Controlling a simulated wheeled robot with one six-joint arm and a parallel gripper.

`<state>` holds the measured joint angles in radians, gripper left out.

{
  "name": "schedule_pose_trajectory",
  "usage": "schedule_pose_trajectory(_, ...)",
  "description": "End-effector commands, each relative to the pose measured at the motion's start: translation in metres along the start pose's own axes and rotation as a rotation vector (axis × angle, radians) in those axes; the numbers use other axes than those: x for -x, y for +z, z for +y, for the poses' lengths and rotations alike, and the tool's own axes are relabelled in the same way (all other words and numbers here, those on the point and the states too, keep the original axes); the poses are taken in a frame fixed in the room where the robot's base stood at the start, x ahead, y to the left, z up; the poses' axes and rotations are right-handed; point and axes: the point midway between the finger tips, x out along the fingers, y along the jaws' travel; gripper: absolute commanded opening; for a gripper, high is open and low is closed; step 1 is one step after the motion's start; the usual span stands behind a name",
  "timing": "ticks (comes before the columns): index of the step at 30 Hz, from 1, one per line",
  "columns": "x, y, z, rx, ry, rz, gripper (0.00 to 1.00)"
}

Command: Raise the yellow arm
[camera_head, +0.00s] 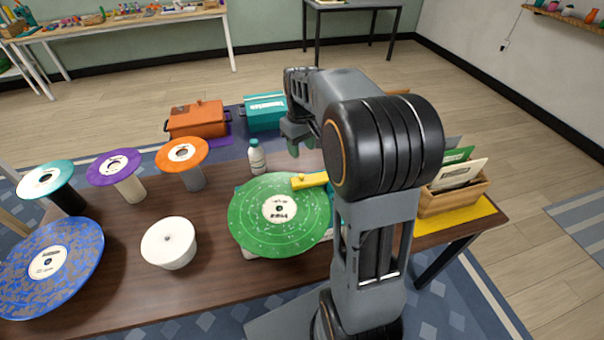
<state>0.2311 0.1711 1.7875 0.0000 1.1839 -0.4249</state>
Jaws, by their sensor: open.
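The yellow arm's right end is hidden behind my arm. My gripper (294,149) is above and behind the yellow arm, near the far side of the table. It is open, partly hidden by my own arm, and appears apart from the yellow arm.
A white bottle (257,157) stands left of my gripper. Orange (198,120) and teal (264,111) boxes are behind. Several discs on stands, a white round stand (170,243) and a blue record (50,262) fill the left. A wooden crate (455,199) of sleeves is right.

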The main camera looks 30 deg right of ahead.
Motion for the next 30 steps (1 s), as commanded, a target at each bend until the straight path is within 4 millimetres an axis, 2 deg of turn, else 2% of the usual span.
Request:
schedule_pose_trajectory(6,-0.045,0.001,0.0,-0.001,-0.002,-0.004,0.46)
schedule_pose_trajectory(15,-0.09,0.0,0.0,-0.001,-0.001,-0.002,0.46)
schedule_pose_trajectory(21,-0.104,0.0,0.0,-0.001,0.0,0.0,0.46)
schedule_pose_trajectory(30,-0.107,0.0,-0.001,-0.001,0.0,0.0,0.46)
